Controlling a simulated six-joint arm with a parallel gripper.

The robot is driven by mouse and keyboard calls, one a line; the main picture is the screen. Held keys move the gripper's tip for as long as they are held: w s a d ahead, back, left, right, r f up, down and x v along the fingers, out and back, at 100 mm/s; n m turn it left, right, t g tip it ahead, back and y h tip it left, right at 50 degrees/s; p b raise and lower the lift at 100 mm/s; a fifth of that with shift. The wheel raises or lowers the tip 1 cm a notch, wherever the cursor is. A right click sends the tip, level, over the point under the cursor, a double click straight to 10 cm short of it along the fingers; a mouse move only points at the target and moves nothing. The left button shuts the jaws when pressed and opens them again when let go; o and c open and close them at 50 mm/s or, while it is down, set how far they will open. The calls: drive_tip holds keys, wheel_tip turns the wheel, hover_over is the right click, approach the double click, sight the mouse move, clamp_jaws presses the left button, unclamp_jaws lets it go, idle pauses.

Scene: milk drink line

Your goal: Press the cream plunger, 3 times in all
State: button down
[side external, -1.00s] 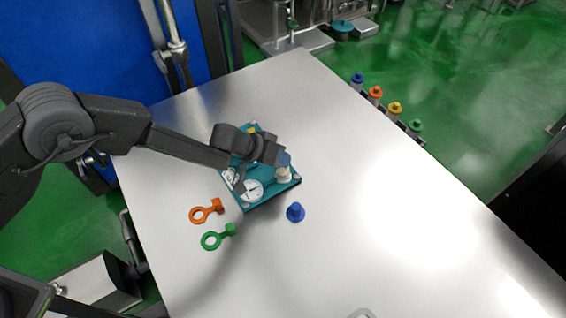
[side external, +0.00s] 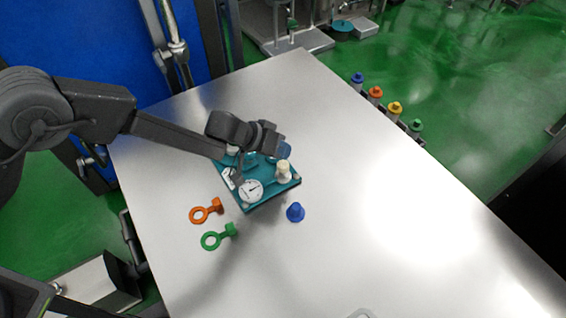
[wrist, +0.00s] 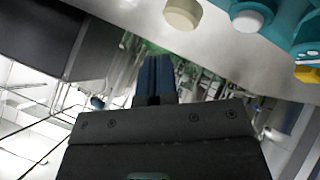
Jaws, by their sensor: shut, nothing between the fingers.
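The cream plunger (side external: 284,168) stands upright at the right part of the teal panel (side external: 268,196). Its round cream top also shows at the upper edge of the wrist view (wrist: 182,14). My gripper (side external: 285,150) is just behind and above the plunger in the side view, apart from it in the picture. In the wrist view my gripper's dark blue fingers (wrist: 155,72) are together with nothing between them. The panel also carries a white dial (side external: 251,189) with a dark needle. My arm hides part of the panel's far left side.
An orange ring-ended piece (side external: 205,210) and a green one (side external: 217,237) lie left of the panel. A blue knobbed piece (side external: 295,212) stands in front of it. Several coloured-top pieces stand along the table's right edge. The front and right of the table are mostly clear.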

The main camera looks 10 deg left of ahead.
sight(281, 163)
drive_tip(key=shift+r, duration=1.95)
idle(1.0)
wheel_tip(281, 163, up, 4)
drive_tip(key=shift+f, duration=0.1)
idle(0.3)
drive_tip(key=shift+f, duration=4.4)
drive_tip(key=shift+f, duration=0.1)
drive_tip(key=shift+f, duration=0.35)
